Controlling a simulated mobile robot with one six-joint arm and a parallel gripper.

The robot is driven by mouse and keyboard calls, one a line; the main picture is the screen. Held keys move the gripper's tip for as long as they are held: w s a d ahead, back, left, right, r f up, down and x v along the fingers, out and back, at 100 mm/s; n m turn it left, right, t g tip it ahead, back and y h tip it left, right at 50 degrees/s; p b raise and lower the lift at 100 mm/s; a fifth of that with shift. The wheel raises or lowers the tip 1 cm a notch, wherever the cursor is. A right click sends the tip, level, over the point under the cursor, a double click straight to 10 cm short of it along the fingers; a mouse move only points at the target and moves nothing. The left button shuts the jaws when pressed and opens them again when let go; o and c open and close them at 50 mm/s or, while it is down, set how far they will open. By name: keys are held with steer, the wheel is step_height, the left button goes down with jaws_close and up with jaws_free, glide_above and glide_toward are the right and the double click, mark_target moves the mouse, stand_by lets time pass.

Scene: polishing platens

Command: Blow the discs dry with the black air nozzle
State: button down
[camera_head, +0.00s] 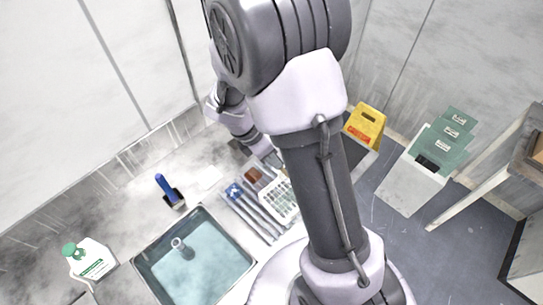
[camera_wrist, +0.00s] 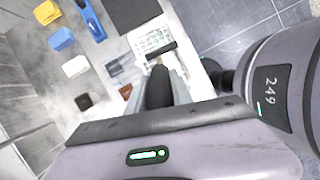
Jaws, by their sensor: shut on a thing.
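My gripper (camera_wrist: 160,86) shows at the middle of the wrist view, shut on a dark elongated thing that looks like the black air nozzle. A dark crossbar (camera_wrist: 162,50) shows just past the fingers, in front of a white slotted rack (camera_wrist: 150,36). I cannot tell whether the bar belongs to the held thing. The white rack (camera_head: 283,201) also shows in the head view, beside my arm. No separate discs can be made out in it. In the head view my gripper is largely hidden behind my arm, near the rack's far side.
A water-filled sink (camera_head: 147,262) is at lower left, with a white green-capped bottle (camera_head: 92,260) beside it. Grey bars (camera_head: 252,217) lie between sink and rack. A blue-handled item (camera_head: 165,186) stands behind. A yellow sign (camera_head: 365,126) is at right.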

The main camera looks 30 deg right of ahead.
steer(key=shift+r, duration=0.1)
stand_by(0.3)
step_height(320, 180, up, 5)
steer(key=p, duration=0.5)
steer(key=shift+r, duration=0.1)
steer(key=shift+f, duration=0.2)
